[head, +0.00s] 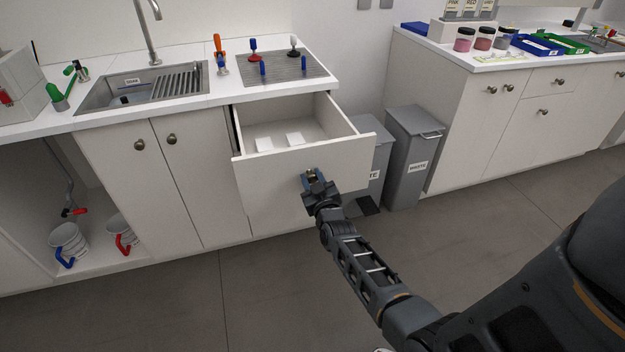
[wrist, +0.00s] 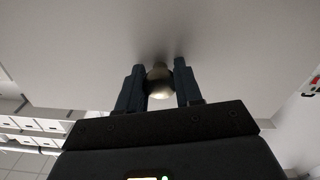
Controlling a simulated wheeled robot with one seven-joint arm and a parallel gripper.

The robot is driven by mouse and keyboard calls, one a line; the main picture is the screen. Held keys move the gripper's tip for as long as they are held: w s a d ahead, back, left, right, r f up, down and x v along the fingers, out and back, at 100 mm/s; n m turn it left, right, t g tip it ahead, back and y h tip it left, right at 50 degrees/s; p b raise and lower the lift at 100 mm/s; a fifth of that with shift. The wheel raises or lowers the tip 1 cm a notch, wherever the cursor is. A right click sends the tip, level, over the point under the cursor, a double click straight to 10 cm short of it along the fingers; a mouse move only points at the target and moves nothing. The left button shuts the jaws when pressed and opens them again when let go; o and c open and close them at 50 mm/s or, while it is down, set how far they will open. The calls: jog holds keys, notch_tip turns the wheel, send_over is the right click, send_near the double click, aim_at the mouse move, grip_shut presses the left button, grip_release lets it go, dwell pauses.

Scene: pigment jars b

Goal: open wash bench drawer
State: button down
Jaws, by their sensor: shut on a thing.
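The wash bench drawer (head: 300,168) stands pulled well out of the bench, under the worktop part with the grey mat. Two white items (head: 279,141) lie inside it on its floor. My gripper (head: 311,177) is at the drawer's front face. In the wrist view my gripper (wrist: 160,88) has its two fingers on either side of the round metal drawer knob (wrist: 159,82), shut on it. In the head view the knob is hidden behind the gripper.
Two grey waste bins (head: 410,165) stand right of the drawer, one partly behind its front. Cupboard doors (head: 150,190) left of the drawer are shut. The floor (head: 270,295) before the bench is clear.

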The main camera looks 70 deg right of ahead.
jog(key=shift+f, duration=0.1)
jog(key=c, duration=0.8)
grip_release()
jog(key=shift+o, duration=0.2)
jog(key=p+v, duration=0.1)
jog(key=v, duration=0.7)
